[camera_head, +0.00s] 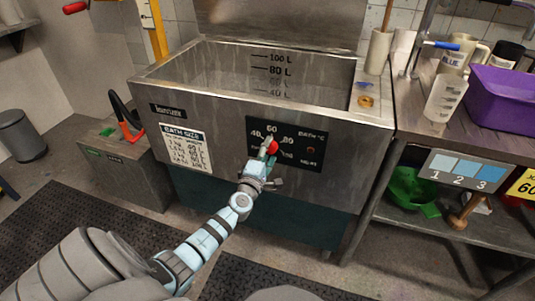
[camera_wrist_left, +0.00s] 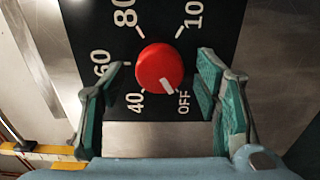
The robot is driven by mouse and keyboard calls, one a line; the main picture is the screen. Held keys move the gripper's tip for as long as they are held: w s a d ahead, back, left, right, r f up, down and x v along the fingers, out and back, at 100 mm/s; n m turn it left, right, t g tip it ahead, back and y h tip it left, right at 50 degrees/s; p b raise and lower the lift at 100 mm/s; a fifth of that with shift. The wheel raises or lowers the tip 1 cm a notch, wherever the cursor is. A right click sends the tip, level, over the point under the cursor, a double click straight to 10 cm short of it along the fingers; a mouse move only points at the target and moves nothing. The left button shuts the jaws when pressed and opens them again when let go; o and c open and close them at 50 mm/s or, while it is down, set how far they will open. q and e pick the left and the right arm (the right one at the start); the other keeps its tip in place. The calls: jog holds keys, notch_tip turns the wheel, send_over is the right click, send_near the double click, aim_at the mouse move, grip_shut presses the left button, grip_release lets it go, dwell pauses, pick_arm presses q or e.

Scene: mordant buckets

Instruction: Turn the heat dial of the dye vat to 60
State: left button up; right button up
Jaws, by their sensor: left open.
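The dye vat (camera_head: 215,130) is a grey metal tub with a black dial panel (camera_head: 310,140) on its front. The heat dial (camera_head: 271,146) is a round red knob on that panel. In the left wrist view the red dial (camera_wrist_left: 155,62) has a white pointer mark aimed toward OFF at the lower right; 60 is at its left. My left gripper (camera_head: 266,162) is open in front of the dial. In the left wrist view its green-padded fingers (camera_wrist_left: 161,75) stand on either side of the knob, with visible gaps. My right gripper is not in view.
A steel table (camera_head: 400,110) at the right bears a purple crate (camera_head: 505,95) and a measuring jug (camera_head: 445,97). A grey box (camera_head: 120,165) with a red-handled tool stands on the floor left of the vat. A BATH SIZE chart (camera_head: 186,147) is left of the panel.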

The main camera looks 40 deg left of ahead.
pick_arm(q)
jog(key=c, duration=1)
jog(key=shift+c, duration=0.8)
jog(key=m+p, duration=0.3)
jog(key=m, duration=0.2)
jog(key=shift+m, duration=0.4)
jog(key=m+p, duration=0.2)
jog(key=m, duration=0.4)
jog(key=shift+p, duration=0.35)
jog(key=m+p, duration=0.2)
jog(key=m, duration=0.4)
jog(key=shift+m, duration=0.3)
jog(key=m+p, duration=0.1)
jog(key=m, duration=0.4)
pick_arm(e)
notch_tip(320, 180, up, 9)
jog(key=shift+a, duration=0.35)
pick_arm(q)
jog(key=shift+m+p, duration=0.3)
